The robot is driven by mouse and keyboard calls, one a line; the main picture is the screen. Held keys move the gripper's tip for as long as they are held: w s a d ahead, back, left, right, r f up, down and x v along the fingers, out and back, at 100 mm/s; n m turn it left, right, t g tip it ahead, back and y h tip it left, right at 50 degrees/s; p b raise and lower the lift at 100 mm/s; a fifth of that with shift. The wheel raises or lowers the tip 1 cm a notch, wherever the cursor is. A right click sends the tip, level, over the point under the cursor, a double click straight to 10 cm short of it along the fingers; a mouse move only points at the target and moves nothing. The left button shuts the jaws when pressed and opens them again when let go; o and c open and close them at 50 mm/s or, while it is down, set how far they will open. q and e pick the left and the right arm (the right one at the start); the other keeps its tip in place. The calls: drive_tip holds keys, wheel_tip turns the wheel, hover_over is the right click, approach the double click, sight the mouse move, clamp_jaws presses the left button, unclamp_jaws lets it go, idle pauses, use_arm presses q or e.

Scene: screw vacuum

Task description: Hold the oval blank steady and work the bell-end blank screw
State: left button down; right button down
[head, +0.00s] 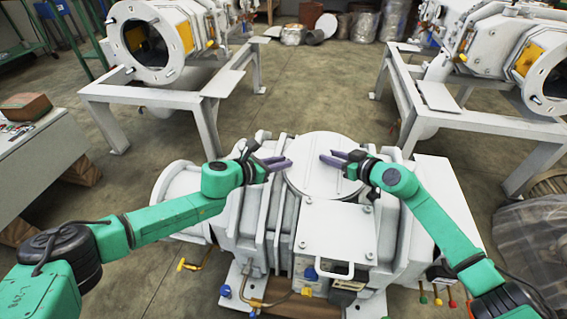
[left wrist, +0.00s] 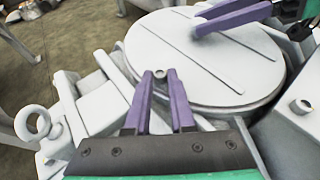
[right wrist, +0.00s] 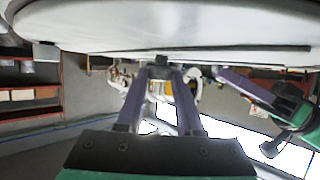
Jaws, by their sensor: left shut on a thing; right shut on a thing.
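The oval blank (head: 318,180) is the pale round plate on top of the white machine, with thin ridges across it. In the left wrist view the plate (left wrist: 180,60) lies just beyond my left gripper (left wrist: 162,78). That gripper (head: 288,163) is shut on a small round stud (left wrist: 159,73) at the plate's rim, which looks like the bell-end blank screw. My right gripper (head: 324,158) reaches over the plate from the right. In the right wrist view its fingertips (right wrist: 161,68) close on a small grey part at the plate's underside or edge; its exact contact is hard to see.
A square white cover with a handle (head: 338,235) lies in front of the plate. White frames with cylindrical machines stand behind left (head: 155,95) and right (head: 480,125). A table (head: 45,155) is at the left. Concrete floor (head: 310,85) is clear behind the machine.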

use_arm(q)
drive_tip(key=m+g+h, duration=0.1)
drive_tip(key=m+g, duration=0.1)
drive_tip(key=w+m+g+h, duration=0.1)
drive_tip(key=m+g, duration=0.1)
drive_tip(key=shift+a+r, duration=0.1)
drive_tip(key=shift+a, duration=0.1)
drive_tip(key=shift+m+g, duration=0.3)
drive_tip(key=shift+g, duration=0.1)
drive_tip(key=shift+s+h, duration=0.1)
drive_tip(key=shift+h, duration=0.2)
drive_tip(key=c, duration=0.8)
unclamp_jaws()
drive_tip(key=shift+o, duration=0.2)
drive_tip(key=shift+a, duration=0.1)
